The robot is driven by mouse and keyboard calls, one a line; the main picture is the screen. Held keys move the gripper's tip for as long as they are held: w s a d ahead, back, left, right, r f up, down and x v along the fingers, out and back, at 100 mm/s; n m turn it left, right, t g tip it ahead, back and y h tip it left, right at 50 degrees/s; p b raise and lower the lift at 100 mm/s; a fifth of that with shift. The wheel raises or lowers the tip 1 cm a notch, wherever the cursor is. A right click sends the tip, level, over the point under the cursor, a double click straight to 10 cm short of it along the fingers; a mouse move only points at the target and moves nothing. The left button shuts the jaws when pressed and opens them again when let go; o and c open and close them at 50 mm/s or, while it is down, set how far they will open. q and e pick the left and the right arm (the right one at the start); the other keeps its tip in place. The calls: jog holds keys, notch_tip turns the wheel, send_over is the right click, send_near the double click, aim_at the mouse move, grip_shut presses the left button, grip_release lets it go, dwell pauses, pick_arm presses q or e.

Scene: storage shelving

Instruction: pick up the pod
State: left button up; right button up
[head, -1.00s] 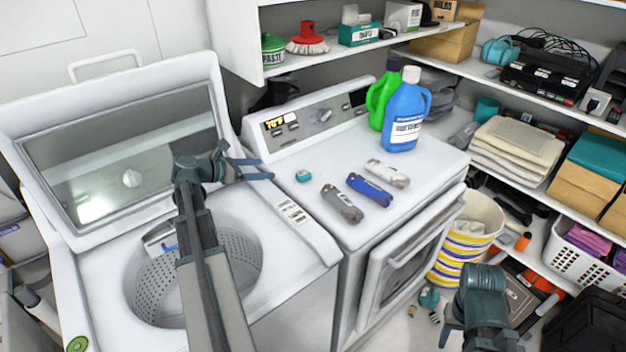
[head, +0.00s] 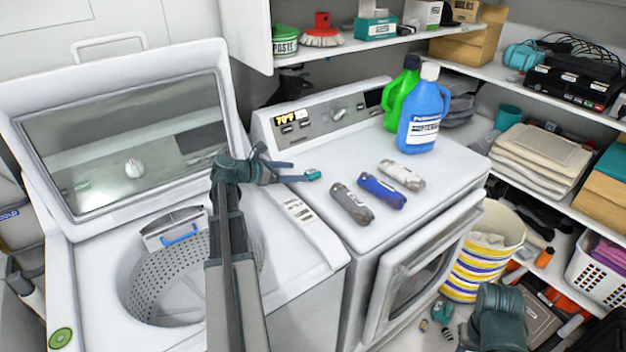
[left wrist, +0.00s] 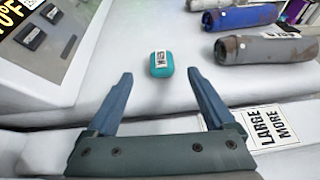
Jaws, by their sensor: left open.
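The pod (head: 313,174) is a small teal rounded block with a white label, on the white top of the dryer near its left edge. It also shows in the left wrist view (left wrist: 161,64). My left gripper (head: 298,171) is open and empty, beside the pod on its left. In the left wrist view, the fingertips (left wrist: 160,76) straddle the line to the pod, which sits just beyond them. My right gripper (head: 490,325) is at the bottom right, far from the pod. Its fingers are mostly hidden or cut off.
Grey, blue and pale cylinders (head: 382,190) lie right of the pod. A green jug (head: 399,98) and a blue jug (head: 424,115) stand behind. The open washer (head: 100,270) is at left, its lid (head: 125,140) raised. The dryer top around the pod is clear.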

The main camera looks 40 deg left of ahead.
aim_at(312, 178)
pick_arm(q)
jog(key=shift+x, duration=1.2)
jog(key=shift+w+d+f+b, duration=0.2)
jog(key=shift+w+f+b, duration=0.15)
jog(key=shift+w+b, duration=0.2)
jog(key=b+x, duration=0.1)
jog(key=x, duration=0.3)
jog(key=shift+b, duration=0.3)
jog(key=shift+s+d, duration=0.1)
grip_shut()
